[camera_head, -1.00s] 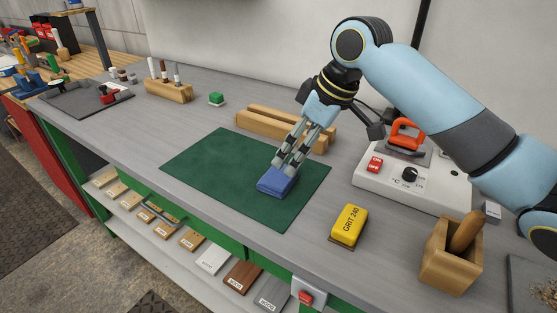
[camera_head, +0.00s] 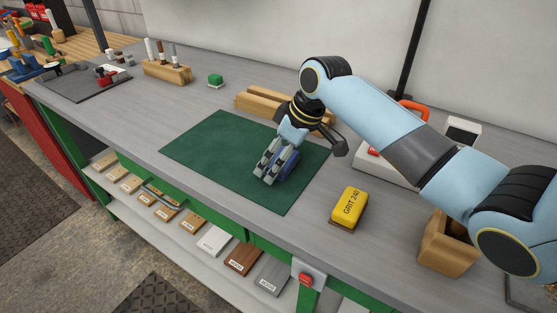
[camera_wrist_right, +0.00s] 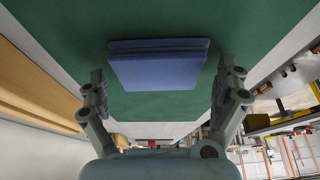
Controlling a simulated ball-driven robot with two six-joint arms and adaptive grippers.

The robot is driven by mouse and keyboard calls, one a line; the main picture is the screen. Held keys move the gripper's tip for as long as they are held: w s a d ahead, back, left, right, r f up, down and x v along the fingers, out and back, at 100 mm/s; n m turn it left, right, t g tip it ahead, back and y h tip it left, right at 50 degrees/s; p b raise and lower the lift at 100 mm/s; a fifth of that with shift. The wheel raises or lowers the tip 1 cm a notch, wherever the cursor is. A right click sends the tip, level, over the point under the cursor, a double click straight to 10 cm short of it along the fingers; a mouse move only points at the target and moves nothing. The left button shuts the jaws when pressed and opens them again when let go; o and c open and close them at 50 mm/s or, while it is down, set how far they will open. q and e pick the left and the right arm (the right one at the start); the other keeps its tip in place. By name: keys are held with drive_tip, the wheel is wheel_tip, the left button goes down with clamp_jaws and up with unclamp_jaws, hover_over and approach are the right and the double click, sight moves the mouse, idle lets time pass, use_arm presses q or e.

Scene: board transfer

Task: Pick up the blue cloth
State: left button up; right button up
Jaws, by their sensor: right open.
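The blue cloth (camera_head: 288,166) is a small folded pad lying flat on the green mat (camera_head: 210,150), near its right side. My right gripper (camera_head: 265,176) is open and low over the mat at the cloth, partly hiding it in the head view. In the right wrist view the cloth (camera_wrist_right: 158,68) shows its layered folded edge and lies ahead between the two spread fingers (camera_wrist_right: 160,76), with a gap on either side. My left gripper is out of view.
A yellow grit 240 block (camera_head: 348,207) is right of the mat. Wooden bars (camera_head: 262,103) lie behind it, and a wooden box (camera_head: 447,245) stands at the front right. The mat's left part is bare.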

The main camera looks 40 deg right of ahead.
drive_tip(key=shift+s, duration=0.1)
drive_tip(key=shift+c, duration=1.4)
drive_tip(key=c, duration=0.6)
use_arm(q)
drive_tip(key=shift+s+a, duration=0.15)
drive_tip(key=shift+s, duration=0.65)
use_arm(e)
drive_tip(key=shift+c, duration=0.2)
drive_tip(key=shift+r, duration=0.5)
drive_tip(key=v, duration=0.3)
drive_tip(key=shift+w+r, duration=0.25)
drive_tip(key=shift+r, duration=0.1)
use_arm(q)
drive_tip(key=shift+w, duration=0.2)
use_arm(e)
drive_tip(key=s+d+r, duration=0.6)
drive_tip(key=s, duration=0.3)
drive_tip(key=shift+r, duration=0.3)
